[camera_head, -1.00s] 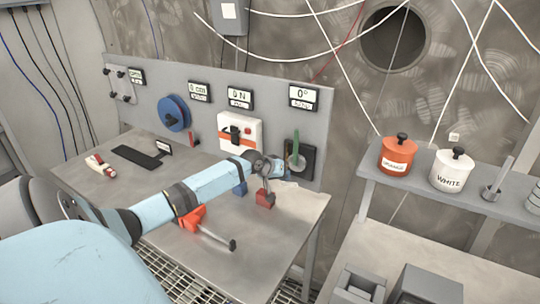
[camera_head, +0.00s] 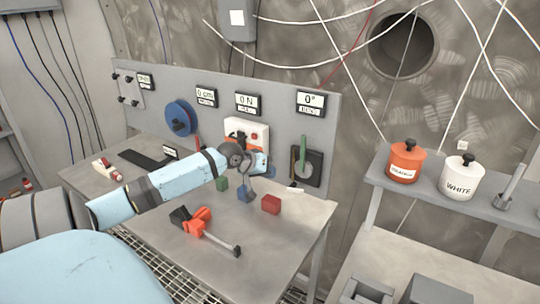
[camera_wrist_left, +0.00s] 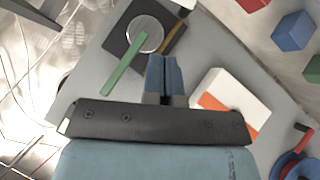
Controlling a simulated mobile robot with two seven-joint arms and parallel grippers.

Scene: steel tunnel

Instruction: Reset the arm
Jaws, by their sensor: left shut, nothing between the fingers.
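My left arm reaches in from the left in the head view. Its gripper (camera_head: 265,162) is shut and empty, held above the table in front of the white box with an orange stripe (camera_head: 236,127). In the left wrist view the blue fingers (camera_wrist_left: 163,62) are pressed together. They point at the panel, between the green lever (camera_wrist_left: 125,65) and the white box (camera_wrist_left: 248,88). In the head view the green lever (camera_head: 303,150) stands upright on its black plate (camera_head: 313,168), right of the gripper and apart from it. My right gripper is not in view.
Red (camera_head: 271,204), blue (camera_head: 244,194) and green (camera_head: 222,183) blocks sit on the table (camera_head: 275,248) near the wrist. A red-orange tool (camera_head: 205,224) lies closer. Orange (camera_head: 405,163) and white (camera_head: 458,178) pots stand on the right shelf. The table's front right is clear.

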